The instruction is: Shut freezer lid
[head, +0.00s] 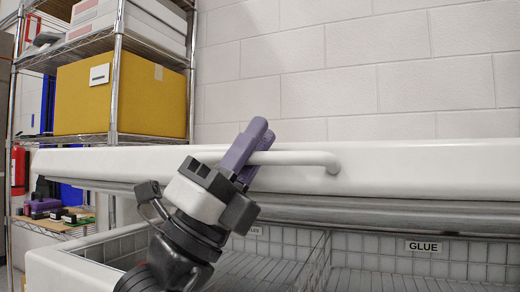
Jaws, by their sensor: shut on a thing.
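The white freezer lid (420,160) spans the middle of the head view and stands open, its front edge raised above the freezer body (62,270). A white bar handle (305,158) sticks out from the lid's front edge. My gripper (252,150) has its purple fingers around the handle bar, shut on it. My arm comes up from the lower left.
Inside the freezer are wire baskets (322,262) and a GLUE label (422,246) on the back side. A metal shelf rack (116,75) with a yellow box (135,95) stands at left. A red fire extinguisher (19,170) is at far left. A white block wall (350,75) is behind.

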